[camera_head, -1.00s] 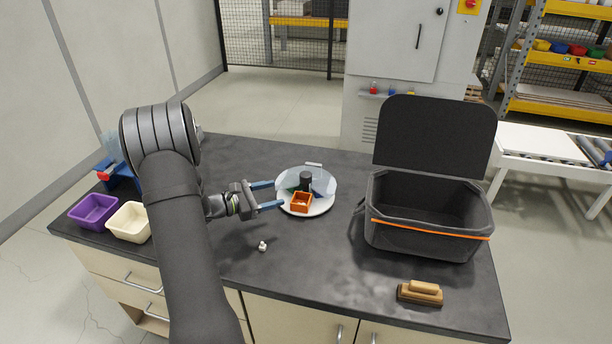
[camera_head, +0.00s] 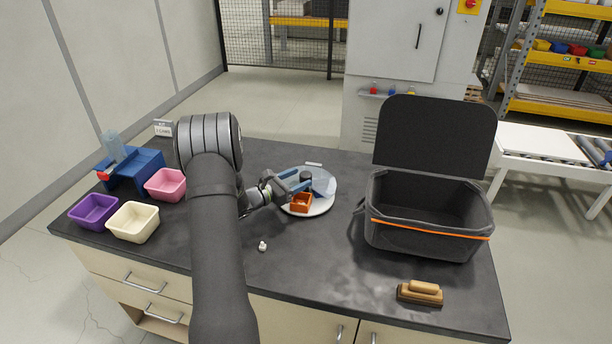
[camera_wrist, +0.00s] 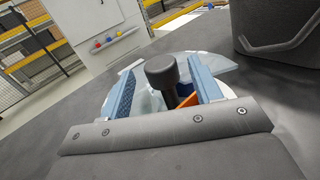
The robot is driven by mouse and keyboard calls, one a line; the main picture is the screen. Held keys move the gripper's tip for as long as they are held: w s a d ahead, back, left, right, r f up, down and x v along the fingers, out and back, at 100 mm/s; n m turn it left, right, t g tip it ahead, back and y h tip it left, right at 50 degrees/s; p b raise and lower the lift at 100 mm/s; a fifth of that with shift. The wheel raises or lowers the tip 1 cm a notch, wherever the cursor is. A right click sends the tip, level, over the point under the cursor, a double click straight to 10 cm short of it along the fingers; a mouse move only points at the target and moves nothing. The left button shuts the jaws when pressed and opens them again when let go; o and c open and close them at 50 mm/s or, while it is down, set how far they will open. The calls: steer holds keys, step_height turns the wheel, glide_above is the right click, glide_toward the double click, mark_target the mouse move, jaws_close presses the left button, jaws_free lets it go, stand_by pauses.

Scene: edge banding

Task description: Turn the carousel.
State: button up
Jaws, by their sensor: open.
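The carousel (camera_head: 322,205) is a round white turntable on the dark bench, with a clear cover over part of it. A dark knob (camera_head: 306,177) stands up at its middle. An orange bin (camera_head: 301,202) sits on its front side. My gripper (camera_head: 297,180) is open over the carousel. In the wrist view, my gripper (camera_wrist: 162,88) has its two blue fingers apart, one on each side of the black knob (camera_wrist: 161,72). I cannot tell whether either finger touches it.
A black open-lidded case (camera_head: 425,215) stands to the right of the carousel. A wooden brush (camera_head: 420,293) lies at the front right. Purple (camera_head: 93,211), cream (camera_head: 133,222) and pink (camera_head: 166,184) bins and a blue stand (camera_head: 130,172) are at the left. Small white pieces (camera_head: 262,246) lie in front.

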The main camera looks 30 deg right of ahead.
steer(key=shift+w+d, duration=0.2)
steer(key=shift+d, duration=1.65)
jaws_close()
